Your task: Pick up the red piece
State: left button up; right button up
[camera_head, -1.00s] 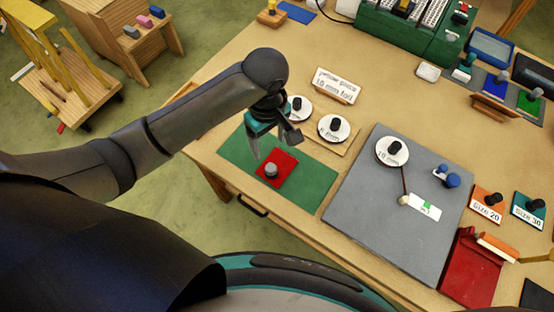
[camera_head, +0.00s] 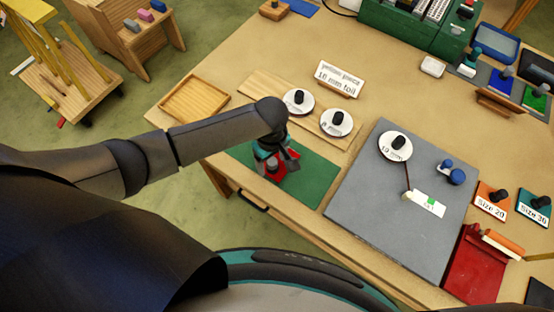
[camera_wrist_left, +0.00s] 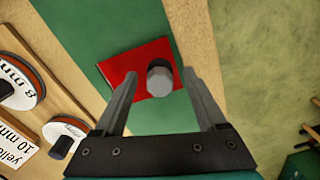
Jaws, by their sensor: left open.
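The red piece (camera_wrist_left: 126,62) is a flat red square with a grey knob (camera_wrist_left: 160,78) on top. It lies on the green mat (camera_head: 310,181) near the table's front left edge. In the head view my left gripper (camera_head: 272,170) is low over the red piece and hides most of it. In the left wrist view the left gripper (camera_wrist_left: 160,100) is open, with its two fingers apart on either side of the knob. Whether the fingers touch the piece cannot be told. My right gripper is not in view.
A shallow wooden tray (camera_head: 196,99) sits left of the mat. A board with white discs (camera_head: 336,123) lies behind the mat. A large grey mat (camera_head: 360,205) is to the right, with a white disc and a blue-knobbed piece on it.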

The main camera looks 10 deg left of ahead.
pick_arm(q)
jog(key=shift+f, duration=0.2)
grip_shut()
dwell(0.5)
